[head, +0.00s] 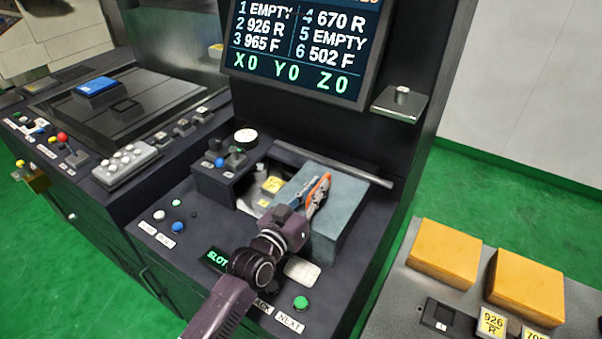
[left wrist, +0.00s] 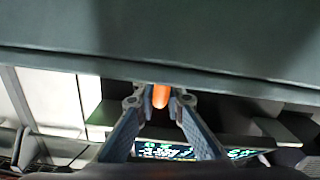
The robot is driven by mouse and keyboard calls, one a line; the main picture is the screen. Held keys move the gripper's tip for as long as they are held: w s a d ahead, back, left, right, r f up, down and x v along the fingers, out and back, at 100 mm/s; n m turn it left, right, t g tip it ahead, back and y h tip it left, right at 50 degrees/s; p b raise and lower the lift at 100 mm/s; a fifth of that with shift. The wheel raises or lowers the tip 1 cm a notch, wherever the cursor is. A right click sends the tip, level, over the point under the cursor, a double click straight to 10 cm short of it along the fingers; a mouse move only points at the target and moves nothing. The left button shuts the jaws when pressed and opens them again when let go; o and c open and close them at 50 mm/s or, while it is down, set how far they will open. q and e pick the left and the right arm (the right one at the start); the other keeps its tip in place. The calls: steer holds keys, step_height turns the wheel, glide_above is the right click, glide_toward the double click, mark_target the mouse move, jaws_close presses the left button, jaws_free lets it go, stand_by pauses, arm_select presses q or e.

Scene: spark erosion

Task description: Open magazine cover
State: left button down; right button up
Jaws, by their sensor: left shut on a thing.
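The magazine cover (head: 345,205) is a blue-grey block-like lid on the dark machine top, below the screen. To its left an opening shows a pale inside with a yellow label (head: 272,184). My left gripper (head: 317,190) is at the cover's left side, shut on an orange handle. In the left wrist view the orange handle (left wrist: 160,96) sits between the two fingertips, just under the edge of the grey cover (left wrist: 190,45). My left arm hides part of the opening and the panel in front. My right gripper is in neither view.
The screen (head: 305,45) stands behind the cover, with a dark bar (head: 335,163) just below it. Buttons, a green NEXT button (head: 301,303) and a small joystick box (head: 226,172) surround the opening. Orange blocks (head: 444,252) lie on a grey table at right.

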arm_select(q)
steer(key=shift+s+d, duration=0.55)
steer(key=shift+d, duration=0.2)
steer(key=shift+s+d+p, duration=0.15)
steer(key=shift+d+p, duration=0.15)
steer(key=shift+s+d+f, duration=0.1)
steer(key=c, duration=2)
jaws_free()
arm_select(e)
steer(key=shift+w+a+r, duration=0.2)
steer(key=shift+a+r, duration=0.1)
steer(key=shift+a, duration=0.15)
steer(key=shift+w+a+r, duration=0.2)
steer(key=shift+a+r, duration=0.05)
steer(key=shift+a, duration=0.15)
arm_select(q)
steer(key=v, duration=1.2)
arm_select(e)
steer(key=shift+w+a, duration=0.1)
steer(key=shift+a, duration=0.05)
